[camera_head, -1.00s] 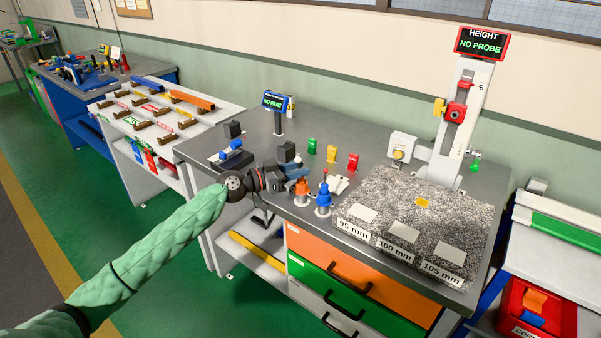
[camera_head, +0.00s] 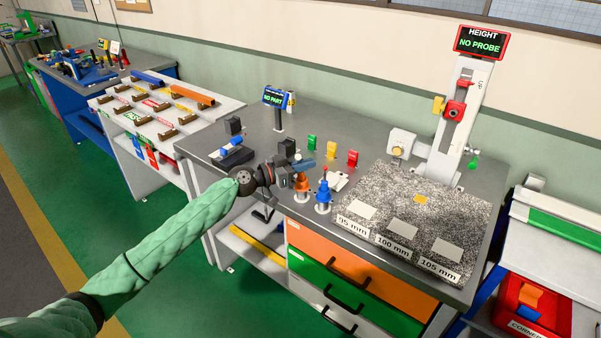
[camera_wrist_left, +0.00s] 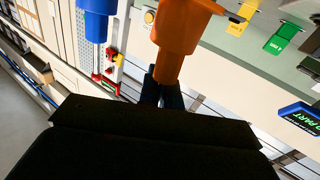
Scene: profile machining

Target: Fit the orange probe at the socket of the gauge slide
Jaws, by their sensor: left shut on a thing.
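The orange probe (camera_head: 302,187) stands upright at the front of the grey bench, and it fills the middle of the left wrist view (camera_wrist_left: 178,45). My left gripper (camera_head: 304,170) is shut on its upper part; the fingers hide some of it. I cannot tell whether its foot touches the bench. The gauge slide (camera_head: 454,110) is a red block on the tall white column at the back right, well away from the gripper. Its socket is too small to make out. The display (camera_head: 480,42) above reads "NO PROBE". My right gripper is not in view.
A blue probe (camera_head: 323,196) stands close to the right of the orange one. A speckled plate (camera_head: 385,212) with labelled pads lies below the column. Green, yellow and red pieces (camera_head: 332,150) stand behind the probes. A "NO PART" display (camera_head: 274,97) stands further back.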

